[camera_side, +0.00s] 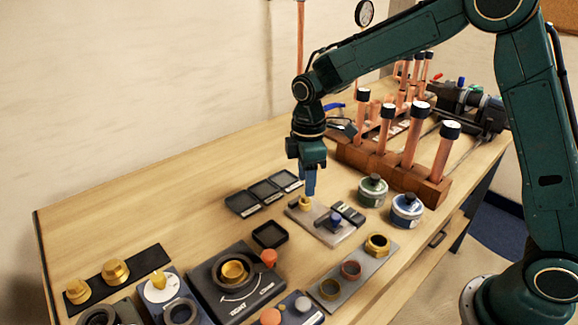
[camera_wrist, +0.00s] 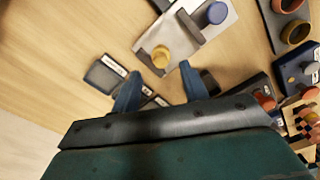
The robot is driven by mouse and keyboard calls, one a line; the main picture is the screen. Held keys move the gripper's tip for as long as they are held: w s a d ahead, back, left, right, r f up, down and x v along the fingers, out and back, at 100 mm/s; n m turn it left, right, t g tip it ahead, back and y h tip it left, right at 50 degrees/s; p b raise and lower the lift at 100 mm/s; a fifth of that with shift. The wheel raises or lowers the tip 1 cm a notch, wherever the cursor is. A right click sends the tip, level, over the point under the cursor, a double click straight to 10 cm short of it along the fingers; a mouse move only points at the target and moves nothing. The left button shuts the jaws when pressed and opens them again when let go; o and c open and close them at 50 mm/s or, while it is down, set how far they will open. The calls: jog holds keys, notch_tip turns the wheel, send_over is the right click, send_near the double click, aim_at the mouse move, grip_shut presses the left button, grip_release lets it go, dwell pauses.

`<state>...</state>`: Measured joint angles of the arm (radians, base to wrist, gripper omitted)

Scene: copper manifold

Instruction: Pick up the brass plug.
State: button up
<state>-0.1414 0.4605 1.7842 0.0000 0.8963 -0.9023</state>
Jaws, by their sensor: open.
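A small brass plug (camera_side: 305,202) stands on a light grey plate (camera_side: 325,232) in the side view, right under my gripper (camera_side: 310,188). In the wrist view the brass plug (camera_wrist: 161,56) shows near the edge of the grey plate (camera_wrist: 205,38), just beyond the two blue fingertips. My gripper (camera_wrist: 160,72) is open, with its fingers on either side of the line to the plug and nothing between them. In the side view the fingertips hide part of the plug's top, and I cannot tell whether they touch it.
A blue knob (camera_side: 335,219) and a dark block (camera_side: 348,213) share the plate. Black trays (camera_side: 263,191) lie to its left. Two tins (camera_side: 406,210) and a wooden rack (camera_side: 430,190) of copper pipes stand to the right. Bare tabletop (camera_side: 170,205) lies to the left.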

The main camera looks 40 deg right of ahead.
aim_at(305, 202)
jog(key=shift+a+f, duration=0.1)
jog(key=shift+f, duration=1.9)
jog(key=shift+c, duration=0.2)
grip_shut()
